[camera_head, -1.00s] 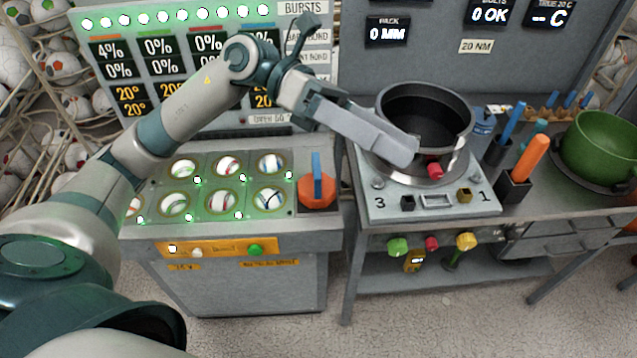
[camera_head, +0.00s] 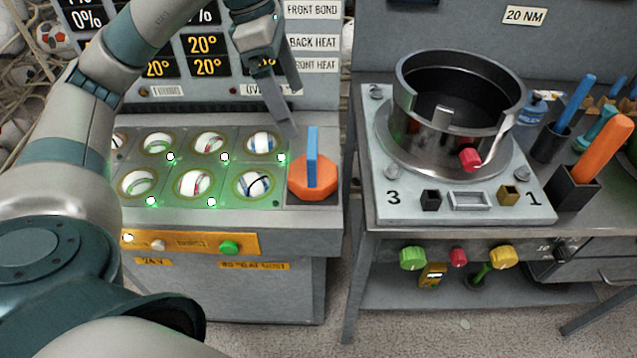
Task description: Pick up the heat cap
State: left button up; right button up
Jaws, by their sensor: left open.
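An orange octagonal cap with an upright blue handle (camera_head: 313,172), which looks like the heat cap, sits at the right end of the ball console (camera_head: 330,226). My left gripper (camera_head: 287,112) hangs with its fingers pointing down, above and behind the cap, a little to its left in the picture. The gripper is open and empty, and apart from the handle. Its two fingers partly overlap from this angle. My right gripper is not in view.
Several balls sit in round sockets (camera_head: 195,183) left of the cap. A dark metal ring pot (camera_head: 450,140) with a red knob stands on the bench to the right. A label panel (camera_head: 312,43) rises behind. An orange handle (camera_head: 606,147) stands in a holder at the far right.

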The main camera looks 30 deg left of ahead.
aim_at(311, 154)
pick_arm(q)
jog(key=f+b, duration=0.1)
jog(key=w+f+b, duration=0.1)
jog(key=f, duration=0.1)
jog(key=shift+a+f, duration=0.15)
jog(key=shift+f, duration=0.1)
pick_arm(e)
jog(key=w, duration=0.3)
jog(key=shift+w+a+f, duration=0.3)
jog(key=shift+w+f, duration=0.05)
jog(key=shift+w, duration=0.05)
pick_arm(q)
jog(key=p+x, duration=0.1)
jog(key=x, duration=1)
jog(key=shift+w+f, duration=0.1)
jog(key=shift+f, duration=0.05)
jog(key=shift+w+f, duration=0.1)
jog(key=shift+f, duration=0.4)
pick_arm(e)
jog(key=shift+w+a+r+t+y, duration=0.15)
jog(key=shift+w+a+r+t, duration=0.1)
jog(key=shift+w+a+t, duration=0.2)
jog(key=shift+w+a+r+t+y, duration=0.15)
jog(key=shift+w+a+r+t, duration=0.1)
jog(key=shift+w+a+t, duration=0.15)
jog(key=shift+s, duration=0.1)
